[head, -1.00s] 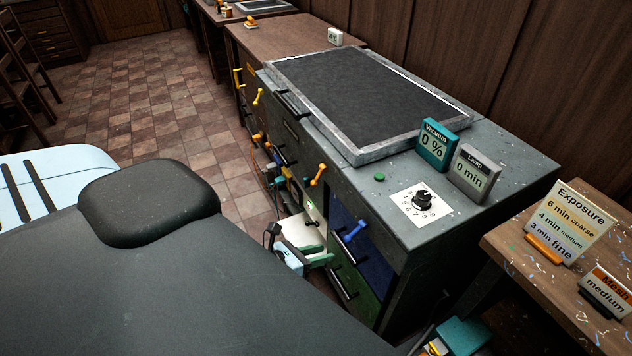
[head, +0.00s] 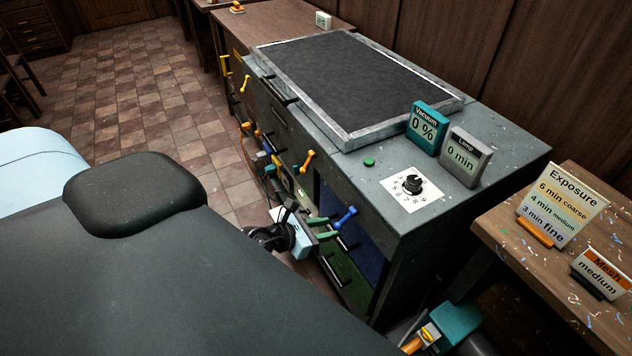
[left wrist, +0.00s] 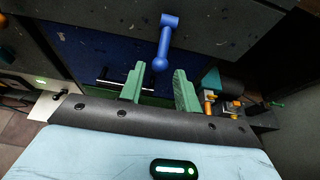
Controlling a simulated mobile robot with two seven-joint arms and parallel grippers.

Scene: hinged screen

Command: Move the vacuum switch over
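A blue lever (head: 346,216) with a round knob sticks out from the cabinet front; I cannot tell from any label whether it is the vacuum switch. In the left wrist view the lever (left wrist: 164,45) stands ahead of and between my finger directions, its knob low. My left gripper (head: 326,229) has green fingers, apart and empty, just left of the lever and seemingly not touching it. The fingers also show in the left wrist view (left wrist: 158,88). A vacuum display (head: 424,129) on the cabinet top reads 0 %. My right gripper (head: 424,338), with orange parts, is low at the bottom edge.
Other levers, one orange (head: 307,161) and one yellow (head: 246,84), stick out along the cabinet front, with black drawer handles. On top are a framed dark bed (head: 350,85), a green button (head: 369,162), a dial (head: 412,185) and a lamp display (head: 467,157) reading 0 min.

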